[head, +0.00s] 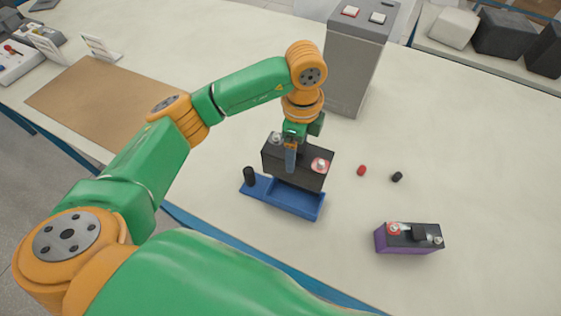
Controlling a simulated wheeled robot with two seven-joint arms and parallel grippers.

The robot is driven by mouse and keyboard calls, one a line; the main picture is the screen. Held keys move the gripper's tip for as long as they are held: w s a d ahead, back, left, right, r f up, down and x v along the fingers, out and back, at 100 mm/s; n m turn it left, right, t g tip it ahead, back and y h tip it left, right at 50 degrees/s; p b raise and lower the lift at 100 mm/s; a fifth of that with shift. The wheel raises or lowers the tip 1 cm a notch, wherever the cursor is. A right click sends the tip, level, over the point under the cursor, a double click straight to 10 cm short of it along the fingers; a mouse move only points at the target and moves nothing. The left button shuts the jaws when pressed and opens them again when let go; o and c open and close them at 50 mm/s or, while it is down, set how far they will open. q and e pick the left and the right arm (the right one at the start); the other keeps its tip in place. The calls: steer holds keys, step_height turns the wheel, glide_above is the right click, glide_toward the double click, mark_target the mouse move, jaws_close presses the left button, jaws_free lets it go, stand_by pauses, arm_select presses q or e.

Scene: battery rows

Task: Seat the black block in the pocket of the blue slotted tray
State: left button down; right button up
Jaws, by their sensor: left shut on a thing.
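The black block (310,174) is a battery-like box with a red-ringed terminal at its right end and a grey terminal at its left end. My left gripper (291,152) is shut on its top middle from above. The block is over the blue slotted tray (307,205), roughly lined up with its length. The tray has a black upright peg at its left end. The block's lower edge is close to the tray and covers the pocket; whether it touches, I cannot tell. My right gripper is not in view.
A red cap (361,170) and a black cap (397,176) lie to the right. A purple-and-black battery (408,240) stands at the lower right. A brown mat (95,97) lies at left. The table between is clear.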

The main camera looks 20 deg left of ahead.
arm_select(q)
step_height(320, 180, down, 17)
steer(key=b, duration=1.2)
steer(key=shift+w+d+r, duration=0.15)
steer(key=shift+d+r, duration=0.05)
steer(key=shift+d, duration=0.15)
steer(key=shift+c, duration=0.2)
jaws_free()
steer(key=shift+o, duration=0.2)
steer(key=shift+s+r, duration=0.2)
steer(key=shift+s, duration=0.2)
step_height(320, 180, up, 12)
steer(key=shift+w+f, duration=0.1)
steer(key=shift+w, duration=0.05)
